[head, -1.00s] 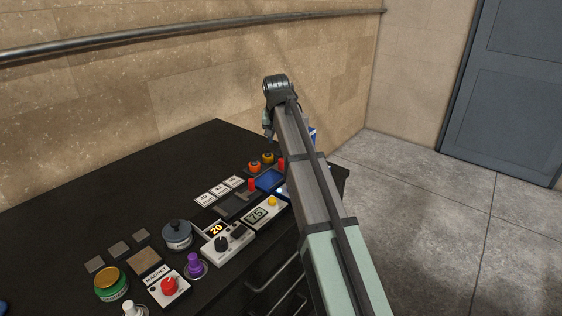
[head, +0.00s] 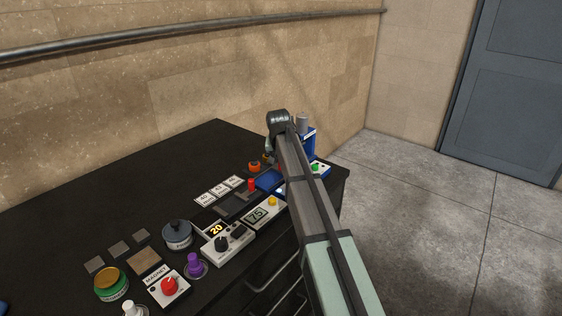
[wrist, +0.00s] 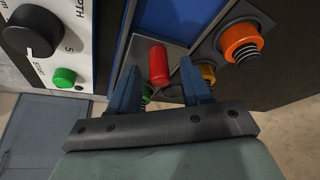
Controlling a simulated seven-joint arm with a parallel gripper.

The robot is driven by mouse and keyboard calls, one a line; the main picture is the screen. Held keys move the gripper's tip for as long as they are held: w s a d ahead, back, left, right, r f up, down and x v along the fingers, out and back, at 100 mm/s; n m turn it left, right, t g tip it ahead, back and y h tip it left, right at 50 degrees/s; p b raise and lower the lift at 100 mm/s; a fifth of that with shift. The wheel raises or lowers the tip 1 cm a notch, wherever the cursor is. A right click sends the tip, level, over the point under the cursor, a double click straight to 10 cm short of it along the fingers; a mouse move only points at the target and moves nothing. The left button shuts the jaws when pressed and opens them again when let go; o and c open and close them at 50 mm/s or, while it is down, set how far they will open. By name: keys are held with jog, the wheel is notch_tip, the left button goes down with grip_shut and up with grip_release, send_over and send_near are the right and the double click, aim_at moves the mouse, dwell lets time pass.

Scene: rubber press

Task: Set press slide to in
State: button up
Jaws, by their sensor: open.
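In the wrist view a red knob (wrist: 159,62) stands on a grey metal plate (wrist: 140,52) at the blue press (wrist: 180,18); I take this for the slide's handle. My gripper (wrist: 160,78) is open, with one blue finger on each side of the knob's near end. I cannot tell whether the fingers touch it. In the head view the blue press (head: 309,140) is partly behind my arm, and my fingers and this knob are mostly hidden.
A white panel (wrist: 65,55) with a black knob and green button is beside the press. An orange button (wrist: 240,42) and a yellow button (wrist: 207,73) lie to its right. In the head view, a black table (head: 130,190) carries several devices; its back left is clear.

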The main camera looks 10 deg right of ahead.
jog(key=shift+w+f, duration=0.15)
jog(key=shift+f, duration=0.2)
grip_shut()
dwell(0.3)
